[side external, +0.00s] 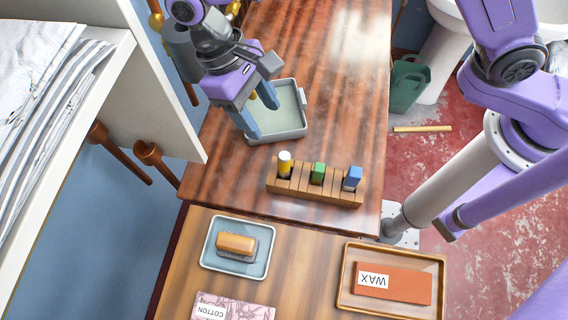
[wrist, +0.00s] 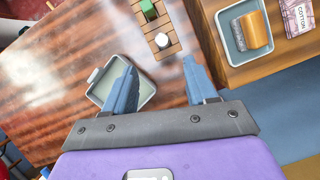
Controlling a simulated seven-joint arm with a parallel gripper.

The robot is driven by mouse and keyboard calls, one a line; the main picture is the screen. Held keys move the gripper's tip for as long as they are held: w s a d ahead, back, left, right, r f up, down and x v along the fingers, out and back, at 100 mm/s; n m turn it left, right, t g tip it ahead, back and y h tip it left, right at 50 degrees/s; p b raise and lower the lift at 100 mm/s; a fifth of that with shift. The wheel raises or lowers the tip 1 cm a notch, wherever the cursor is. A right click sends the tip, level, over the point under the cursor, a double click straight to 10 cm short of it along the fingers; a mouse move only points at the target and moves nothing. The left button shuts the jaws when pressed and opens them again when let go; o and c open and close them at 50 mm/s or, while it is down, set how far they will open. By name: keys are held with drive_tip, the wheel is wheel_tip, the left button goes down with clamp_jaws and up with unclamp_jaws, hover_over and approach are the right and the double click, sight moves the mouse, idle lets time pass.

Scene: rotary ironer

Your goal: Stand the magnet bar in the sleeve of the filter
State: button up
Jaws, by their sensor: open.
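My gripper (side external: 262,112) is open and empty, its blue fingers pointing down above the left part of a grey-green tray-like box. I cannot tell for sure which things are the magnet bar and the filter. A yellow cylinder with a white top (side external: 285,164) stands upright in the left end of a slotted wooden rack (side external: 333,191); its white top shows in the wrist view (wrist: 162,40), ahead of the gap between the fingers. The shallow grey-green box (side external: 290,112) has a small tab on its right side. It also shows in the wrist view (wrist: 147,90), partly hidden by a finger.
The rack also holds a green block (side external: 318,173) and a blue block (side external: 352,178). In front are a blue tray (side external: 207,252) with an orange-topped brush (side external: 236,243), a COTTON packet (side external: 235,307) and a wooden tray (side external: 345,300) with a WAX block (side external: 402,285). The table's back is clear.

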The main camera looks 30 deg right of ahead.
sight(282, 154)
drive_tip(key=x, duration=0.9)
drive_tip(key=shift+x, duration=2.95)
drive_tip(key=shift+a, duration=0.2)
clamp_jaws()
